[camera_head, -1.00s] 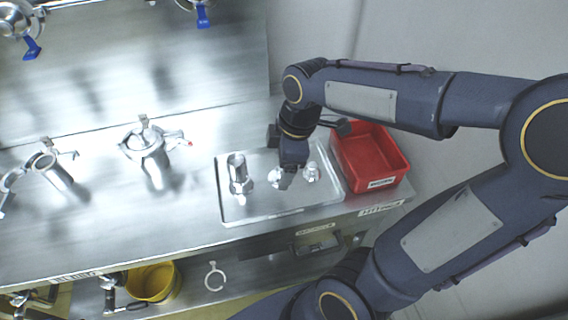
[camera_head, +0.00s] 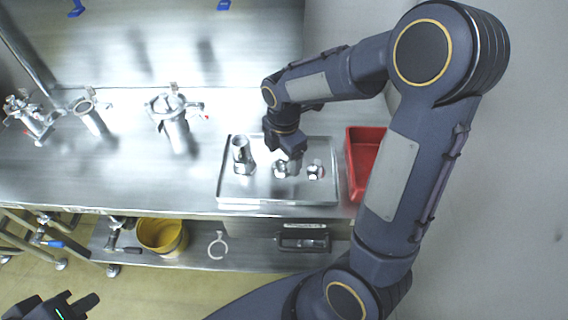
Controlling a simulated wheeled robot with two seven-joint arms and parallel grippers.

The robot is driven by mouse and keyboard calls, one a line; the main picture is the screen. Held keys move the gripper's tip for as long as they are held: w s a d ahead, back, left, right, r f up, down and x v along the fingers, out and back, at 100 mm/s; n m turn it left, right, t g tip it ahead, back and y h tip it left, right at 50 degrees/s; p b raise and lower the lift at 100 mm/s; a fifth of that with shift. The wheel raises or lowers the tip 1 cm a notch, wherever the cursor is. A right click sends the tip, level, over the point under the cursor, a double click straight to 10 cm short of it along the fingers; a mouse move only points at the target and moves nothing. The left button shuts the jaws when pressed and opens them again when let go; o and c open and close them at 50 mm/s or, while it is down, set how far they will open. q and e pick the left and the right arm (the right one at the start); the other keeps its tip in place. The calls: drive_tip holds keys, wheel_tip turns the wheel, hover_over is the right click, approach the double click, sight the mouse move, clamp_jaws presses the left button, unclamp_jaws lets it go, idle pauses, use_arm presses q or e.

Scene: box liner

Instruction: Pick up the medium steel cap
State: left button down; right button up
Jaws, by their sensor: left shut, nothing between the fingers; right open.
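A shallow steel tray (camera_head: 228,195) on the bench holds three shiny steel pieces in a row. A tall one (camera_head: 243,158) stands at the left. A middle-sized one, which appears to be the medium steel cap (camera_head: 280,170), sits in the middle. A small one (camera_head: 315,172) sits at the right. My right gripper (camera_head: 290,163) points down at the middle cap, is open, and partly hides it. I cannot tell whether the fingers touch the cap. My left gripper (camera_head: 80,302) is shut and empty at the lower left corner, far from the tray.
A red bin (camera_head: 358,165) stands right of the tray, partly behind my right arm. Steel fittings with clamps (camera_head: 176,128) stand on the bench to the left. A yellow bucket (camera_head: 160,236) and a ring clamp (camera_head: 217,246) are on the lower shelf.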

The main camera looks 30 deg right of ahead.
drive_tip(key=shift+f, duration=0.95)
drive_tip(key=shift+c, duration=0.2)
drive_tip(key=shift+s, duration=0.1)
clamp_jaws()
